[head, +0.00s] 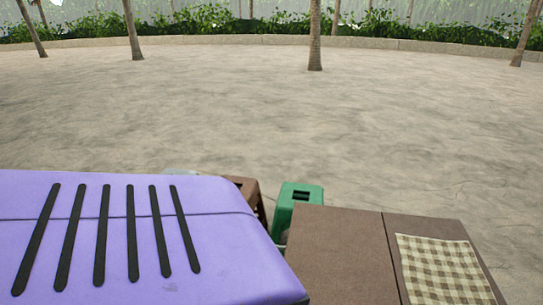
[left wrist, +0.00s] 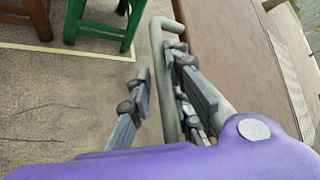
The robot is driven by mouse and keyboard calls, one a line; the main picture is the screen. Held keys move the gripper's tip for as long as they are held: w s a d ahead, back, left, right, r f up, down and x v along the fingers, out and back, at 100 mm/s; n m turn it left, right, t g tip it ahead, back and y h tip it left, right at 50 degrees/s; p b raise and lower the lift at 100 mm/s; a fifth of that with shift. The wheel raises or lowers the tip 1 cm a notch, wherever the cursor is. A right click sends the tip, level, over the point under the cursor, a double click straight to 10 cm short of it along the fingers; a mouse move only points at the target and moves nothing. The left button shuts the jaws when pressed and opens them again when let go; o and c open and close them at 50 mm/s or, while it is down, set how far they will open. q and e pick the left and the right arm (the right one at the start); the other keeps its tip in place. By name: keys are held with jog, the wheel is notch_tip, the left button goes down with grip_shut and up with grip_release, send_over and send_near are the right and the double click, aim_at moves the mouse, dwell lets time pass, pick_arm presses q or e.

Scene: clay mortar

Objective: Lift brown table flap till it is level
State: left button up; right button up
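The brown table shows at the lower right of the head view, with a seam between a bare left panel (head: 338,245) and a right panel (head: 388,226). Their far edges run nearly in one line, so the left panel looks about level with the right one. In the left wrist view the brown panel (left wrist: 225,40) fills the upper right, with a grey bar (left wrist: 160,45) along its side. My left gripper (left wrist: 158,68) is open, with one finger on each side of the bar. Contact cannot be told. My right gripper is in neither view.
A checked cloth (head: 440,270) lies on the right panel. A green stool (head: 297,195) and a brown stool (head: 245,188) stand close beyond the table's left side. Open sandy ground (head: 270,110) stretches behind, to palms and a low wall.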

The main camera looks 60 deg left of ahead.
pick_arm(q)
jog(key=v, duration=1.2)
dwell(0.4)
